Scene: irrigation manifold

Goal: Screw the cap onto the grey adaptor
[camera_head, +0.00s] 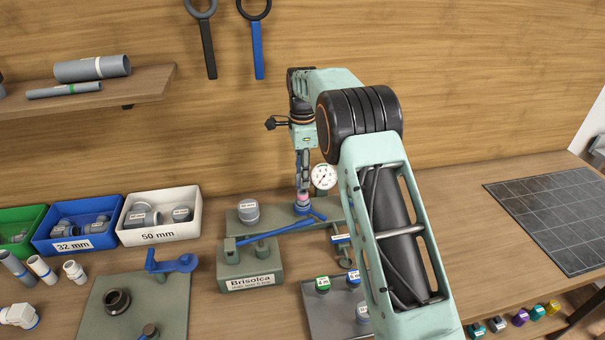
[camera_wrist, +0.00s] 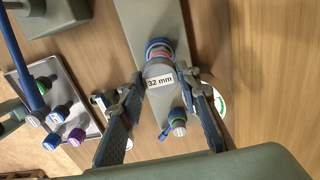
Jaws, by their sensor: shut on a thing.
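My gripper (camera_head: 303,186) points down over the grey-green manifold block (camera_head: 272,212). In the wrist view my gripper (camera_wrist: 166,76) is closed from both sides on a grey cap (camera_wrist: 159,78) labelled "32 mm". Below the cap a pinkish ring (camera_wrist: 160,54) and a blue collar (camera_wrist: 157,43) show in line with it; the blue collar also shows in the head view (camera_head: 303,208). The grey adaptor is not clearly distinguishable under the cap, and I cannot tell whether the threads are engaged.
A pressure gauge (camera_head: 323,177) stands close to the gripper. A blue lever (camera_head: 275,235) crosses the "Brisolca" block (camera_head: 250,268). A grey "50 mm" fitting (camera_head: 249,211) stands left on the manifold. A tray (camera_head: 318,318) holds several coloured caps in front.

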